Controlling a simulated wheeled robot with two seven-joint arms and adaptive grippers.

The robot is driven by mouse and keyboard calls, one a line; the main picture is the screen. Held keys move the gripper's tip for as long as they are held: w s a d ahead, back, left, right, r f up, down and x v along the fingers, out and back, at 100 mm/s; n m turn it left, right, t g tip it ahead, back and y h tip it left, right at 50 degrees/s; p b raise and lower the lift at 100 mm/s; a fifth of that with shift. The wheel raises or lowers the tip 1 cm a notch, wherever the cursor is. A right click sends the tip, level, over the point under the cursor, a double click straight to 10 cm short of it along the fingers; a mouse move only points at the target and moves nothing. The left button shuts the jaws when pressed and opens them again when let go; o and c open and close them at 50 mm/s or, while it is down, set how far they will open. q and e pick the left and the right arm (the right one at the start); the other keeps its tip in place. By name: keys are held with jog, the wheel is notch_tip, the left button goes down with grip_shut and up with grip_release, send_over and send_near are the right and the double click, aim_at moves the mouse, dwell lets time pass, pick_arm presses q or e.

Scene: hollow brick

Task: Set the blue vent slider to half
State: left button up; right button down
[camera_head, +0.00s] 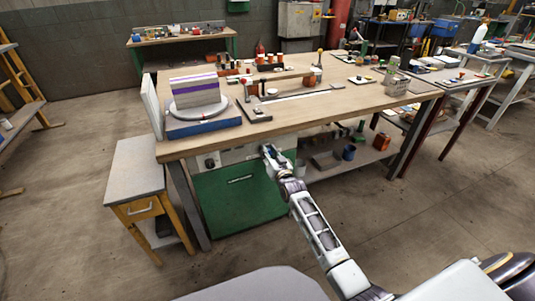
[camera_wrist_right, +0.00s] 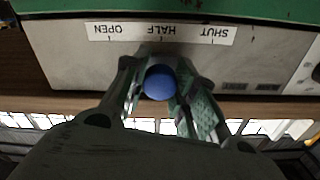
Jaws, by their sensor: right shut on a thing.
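The blue vent slider knob (camera_wrist_right: 160,82) shows in the right wrist view between the two fingers of my right gripper (camera_wrist_right: 162,98). The fingers sit on either side of the knob and are shut on it. The white label strip (camera_wrist_right: 162,33) appears upside down, with OPEN at left, HALF in the middle and SHUT at right. The knob lies in line with the HALF word or very close to it. In the head view my right gripper (camera_head: 270,151) is at the grey panel above the green cabinet (camera_head: 236,199); the knob is hidden there. My left gripper is not in view.
The wooden workbench (camera_head: 360,103) overhangs the panel. A blue base with a white round plate and striped block (camera_head: 196,92) stands on its left end. A small side table (camera_head: 138,168) stands at left. The floor in front is clear.

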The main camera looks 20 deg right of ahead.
jog(key=c, duration=1.4)
grip_release()
jog(key=shift+c, duration=0.2)
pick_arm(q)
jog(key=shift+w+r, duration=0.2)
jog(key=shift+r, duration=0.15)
pick_arm(e)
jog(key=o, duration=0.3)
jog(key=shift+o, duration=0.2)
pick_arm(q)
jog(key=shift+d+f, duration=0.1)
pick_arm(e)
jog(key=shift+s, duration=0.1)
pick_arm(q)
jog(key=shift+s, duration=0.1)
pick_arm(e)
jog(key=s, duration=1.1)
jog(key=shift+s+d, duration=0.2)
jog(key=shift+s, duration=0.2)
